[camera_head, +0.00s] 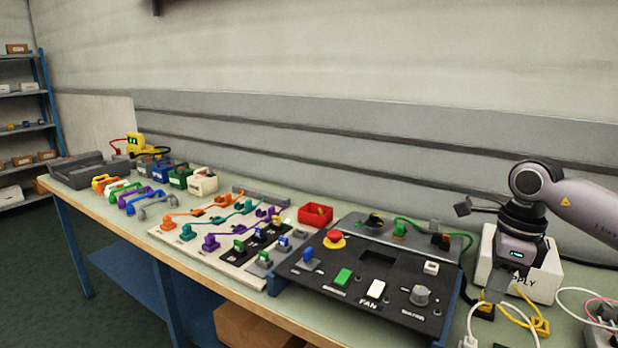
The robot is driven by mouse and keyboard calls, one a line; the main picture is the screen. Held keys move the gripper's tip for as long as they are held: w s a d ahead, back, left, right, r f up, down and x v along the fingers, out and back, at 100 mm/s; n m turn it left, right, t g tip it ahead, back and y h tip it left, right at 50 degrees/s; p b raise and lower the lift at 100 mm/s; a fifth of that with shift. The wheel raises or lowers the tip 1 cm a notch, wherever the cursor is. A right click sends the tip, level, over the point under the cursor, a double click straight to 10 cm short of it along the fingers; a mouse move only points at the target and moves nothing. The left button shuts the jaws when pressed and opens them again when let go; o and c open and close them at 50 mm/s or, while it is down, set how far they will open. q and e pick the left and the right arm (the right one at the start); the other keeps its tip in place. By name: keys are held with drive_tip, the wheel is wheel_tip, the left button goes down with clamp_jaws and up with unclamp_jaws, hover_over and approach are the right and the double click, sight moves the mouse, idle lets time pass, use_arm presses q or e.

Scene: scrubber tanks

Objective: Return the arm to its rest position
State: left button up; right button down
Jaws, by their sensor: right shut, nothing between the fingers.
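My right arm (575,205) comes in from the right edge in the head view. My right gripper (497,292) points down in front of the white supply box (550,277) at the right of the bench. Its fingers are shut with nothing visible between them, above the yellow connectors and cables. The gripper and wrist hide part of the supply box and its lettering. My left gripper is not in view.
A black control panel (348,292) with a red button stands left of the gripper. A red bin (315,215), a board with coloured cables (160,237) and several small cases fill the bench. White cables (472,320) and yellow cables (540,325) lie near the gripper. A blue shelf (48,100) stands far left.

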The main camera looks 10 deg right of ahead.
drive_tip(key=s+a+f+m+t+y, duration=0.1)
drive_tip(key=s+a+f+m+y, duration=0.15)
drive_tip(key=a+y, duration=0.6)
drive_tip(key=s+a+f+m+t+y, duration=0.1)
drive_tip(key=a+m+y, duration=0.25)
drive_tip(key=a, duration=0.95)
drive_tip(key=s+a+f+m+t+y, duration=0.15)
drive_tip(key=a+m+y, duration=0.35)
drive_tip(key=a, duration=0.5)
drive_tip(key=d+f+m+t+h, duration=0.4)
drive_tip(key=f+m+t+h, duration=0.15)
drive_tip(key=m, duration=0.55)
drive_tip(key=d+f+m+t+h, duration=0.4)
drive_tip(key=m+t, duration=0.3)
drive_tip(key=m, duration=0.4)
drive_tip(key=s+d+f+m+g+h, duration=0.2)
drive_tip(key=s+f+m, duration=0.3)
drive_tip(key=f, duration=0.3)
drive_tip(key=s+d+f+m+g+h, duration=0.3)
drive_tip(key=s+d+f+m+h, duration=0.1)
drive_tip(key=s+f+m, duration=0.2)
wheel_tip(320, 180, down, 3)
drive_tip(key=shift+s+d+r+g, duration=0.2)
drive_tip(key=shift+s+d+g, duration=0.1)
drive_tip(key=shift+s, duration=0.6)
